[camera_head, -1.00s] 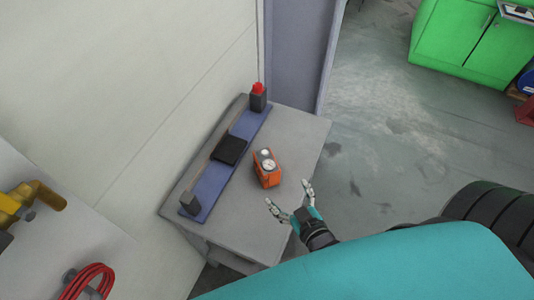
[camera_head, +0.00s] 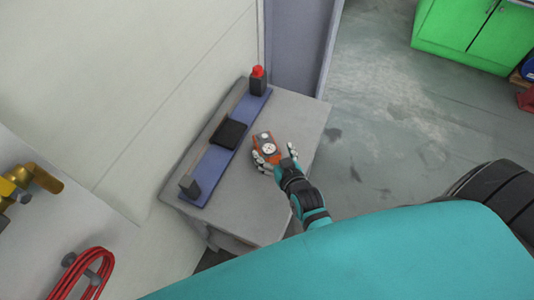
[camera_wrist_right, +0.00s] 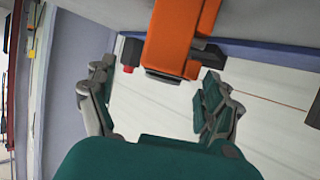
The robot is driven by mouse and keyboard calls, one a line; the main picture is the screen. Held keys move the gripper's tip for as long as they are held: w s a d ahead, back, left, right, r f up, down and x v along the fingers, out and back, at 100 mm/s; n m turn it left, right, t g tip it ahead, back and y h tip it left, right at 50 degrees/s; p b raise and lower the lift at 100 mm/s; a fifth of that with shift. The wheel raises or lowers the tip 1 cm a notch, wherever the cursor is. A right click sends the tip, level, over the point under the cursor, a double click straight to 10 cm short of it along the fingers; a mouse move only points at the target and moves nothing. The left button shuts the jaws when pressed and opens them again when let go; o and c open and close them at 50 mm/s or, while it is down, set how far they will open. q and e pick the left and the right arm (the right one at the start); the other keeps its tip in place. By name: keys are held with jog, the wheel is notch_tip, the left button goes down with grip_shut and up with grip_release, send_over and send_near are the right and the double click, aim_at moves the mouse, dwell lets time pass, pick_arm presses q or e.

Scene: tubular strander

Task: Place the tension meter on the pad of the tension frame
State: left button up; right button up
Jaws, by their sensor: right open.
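The tension meter (camera_head: 267,146) is an orange box with round white dials on top. It stands on the grey table, to the right of the blue tension frame (camera_head: 207,173). The frame carries a black pad (camera_head: 229,133) at its middle. My right gripper (camera_head: 274,159) is open, with its fingers at the near end of the meter, one to each side. In the right wrist view the orange meter (camera_wrist_right: 182,38) sits ahead of the open fingers (camera_wrist_right: 158,100), with the contact not clear. My left gripper is not in view.
The frame has a dark post with a red top (camera_head: 257,80) at its far end and a grey block (camera_head: 189,187) at its near end. The grey table top (camera_head: 240,215) is clear around the meter. A red cable coil (camera_head: 82,275) hangs at lower left.

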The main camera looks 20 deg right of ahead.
aim_at(267, 144)
jog(key=b+x, duration=0.2)
jog(key=x, duration=0.1)
jog(key=b+x, duration=0.1)
jog(key=shift+w+a+b, duration=0.3)
jog(key=shift+w, duration=0.4)
jog(key=shift+r, duration=0.1)
jog(key=shift+s, duration=0.1)
jog(key=shift+c, duration=1)
jog(key=c, duration=1.4)
jog(key=shift+r, duration=0.1)
jog(key=shift+c, duration=0.6)
jog(key=shift+r, duration=0.1)
